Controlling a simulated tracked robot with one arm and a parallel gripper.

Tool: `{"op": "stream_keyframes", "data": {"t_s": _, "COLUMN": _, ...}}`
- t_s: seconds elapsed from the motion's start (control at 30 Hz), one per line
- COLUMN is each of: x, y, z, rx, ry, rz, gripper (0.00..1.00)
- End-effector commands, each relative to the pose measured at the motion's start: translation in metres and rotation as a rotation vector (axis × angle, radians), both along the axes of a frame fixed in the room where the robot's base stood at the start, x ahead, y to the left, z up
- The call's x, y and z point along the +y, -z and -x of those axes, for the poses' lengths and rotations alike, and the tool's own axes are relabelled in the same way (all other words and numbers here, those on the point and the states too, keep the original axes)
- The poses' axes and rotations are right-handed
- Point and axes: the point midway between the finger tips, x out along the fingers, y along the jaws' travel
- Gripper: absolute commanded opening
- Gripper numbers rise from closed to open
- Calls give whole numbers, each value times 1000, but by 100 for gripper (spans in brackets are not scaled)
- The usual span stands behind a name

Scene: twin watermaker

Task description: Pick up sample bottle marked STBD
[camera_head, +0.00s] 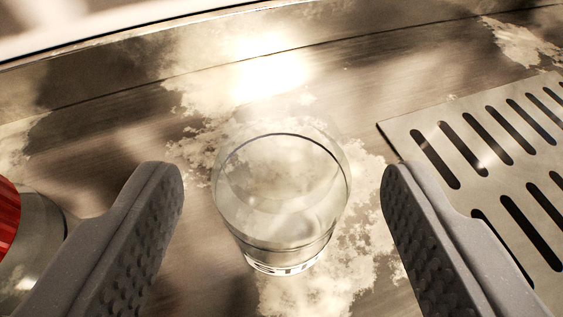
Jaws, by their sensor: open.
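My gripper (280,205) is open, with one grey studded finger at the left and one at the right. A clear glass (283,200) with an open top stands upright between the fingers, apart from both. A container with a red ribbed cap (8,218) and a clear body is cut off at the left edge, outside the left finger. It may be the sample bottle; no STBD marking can be read on it.
The worn metal counter (110,130) has pale blotches and a bright glare spot. A slotted metal drain plate (400,128) lies at the right, partly behind the right finger. A raised edge runs along the back. The counter behind the glass is clear.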

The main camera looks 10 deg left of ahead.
Motion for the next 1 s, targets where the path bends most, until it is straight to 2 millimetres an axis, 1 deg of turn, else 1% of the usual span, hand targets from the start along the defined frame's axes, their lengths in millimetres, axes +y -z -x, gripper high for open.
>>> {"op": "stream_keyframes", "data": {"t_s": 0.27, "x": 4, "y": 5, "z": -13, "rx": 0, "ry": 0, "rz": 0, "gripper": 61}}
{"op": "stream_keyframes", "data": {"t_s": 0.6, "x": 13, "y": 18, "z": -49, "rx": 0, "ry": -1, "rz": 0, "gripper": 61}}
{"op": "stream_keyframes", "data": {"t_s": 0.7, "x": 14, "y": 19, "z": -52, "rx": 0, "ry": -2, "rz": 0, "gripper": 61}}
{"op": "stream_keyframes", "data": {"t_s": 0.9, "x": 14, "y": 18, "z": -52, "rx": -1, "ry": -2, "rz": 0, "gripper": 61}}
{"op": "stream_keyframes", "data": {"t_s": 0.97, "x": 14, "y": 18, "z": -52, "rx": 0, "ry": -2, "rz": 0, "gripper": 44}}
{"op": "stream_keyframes", "data": {"t_s": 1.0, "x": 14, "y": 18, "z": -52, "rx": -1, "ry": -2, "rz": 0, "gripper": 33}}
